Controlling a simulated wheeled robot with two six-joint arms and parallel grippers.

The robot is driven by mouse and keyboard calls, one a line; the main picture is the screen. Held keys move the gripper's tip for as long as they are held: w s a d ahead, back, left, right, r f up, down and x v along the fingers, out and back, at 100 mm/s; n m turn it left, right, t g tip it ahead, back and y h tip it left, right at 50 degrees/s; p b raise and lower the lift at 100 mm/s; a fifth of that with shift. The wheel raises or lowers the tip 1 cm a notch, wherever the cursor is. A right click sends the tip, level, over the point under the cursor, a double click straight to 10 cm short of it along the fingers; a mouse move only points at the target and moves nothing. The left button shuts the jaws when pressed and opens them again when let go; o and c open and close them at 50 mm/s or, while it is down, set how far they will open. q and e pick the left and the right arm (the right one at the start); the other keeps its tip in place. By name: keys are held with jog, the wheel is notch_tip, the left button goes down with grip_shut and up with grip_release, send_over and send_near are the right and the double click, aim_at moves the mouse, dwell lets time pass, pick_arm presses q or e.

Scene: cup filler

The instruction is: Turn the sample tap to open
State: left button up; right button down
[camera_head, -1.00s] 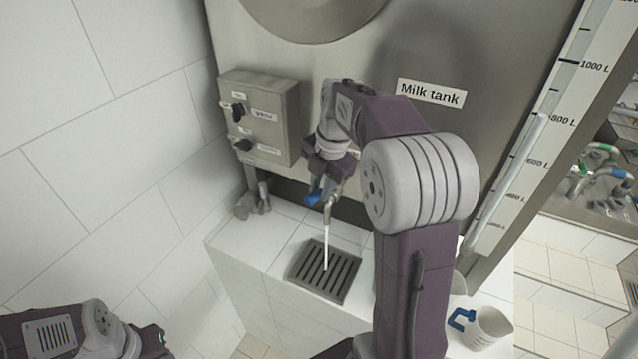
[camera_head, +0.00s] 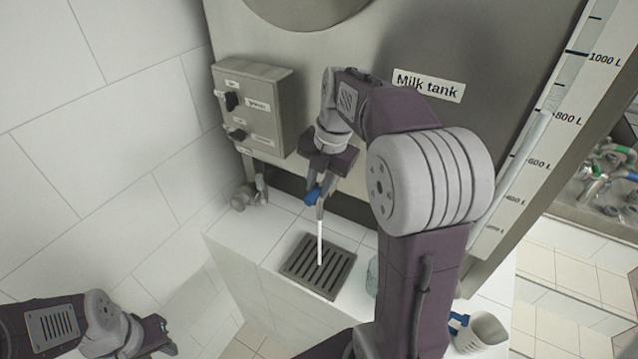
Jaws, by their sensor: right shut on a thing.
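The sample tap (camera_head: 320,211) is on the front of the milk tank (camera_head: 470,140), above a dark drain grate (camera_head: 318,266). A white stream runs from its spout down onto the grate. My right gripper (camera_head: 318,187) is at the tap, shut on its blue handle (camera_head: 312,196); the fingers and part of the tap body are partly hidden by the gripper's own body. My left gripper (camera_head: 166,338) is low at the left, away from the tap; its fingertips are too small to read.
A control box (camera_head: 252,108) with black knobs is left of the tap. A small metal valve (camera_head: 247,196) sits below it. A jug (camera_head: 478,333) with a blue handle stands at the lower right, partly behind my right arm. A sight gauge (camera_head: 535,145) runs along the tank's right side.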

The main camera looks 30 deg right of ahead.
jog(key=c, duration=1.3)
grip_release()
jog(key=shift+o, duration=0.2)
jog(key=shift+s, duration=0.1)
notch_tip(320, 180, up, 9)
jog(key=s+d, duration=0.1)
jog(key=shift+s, duration=0.2)
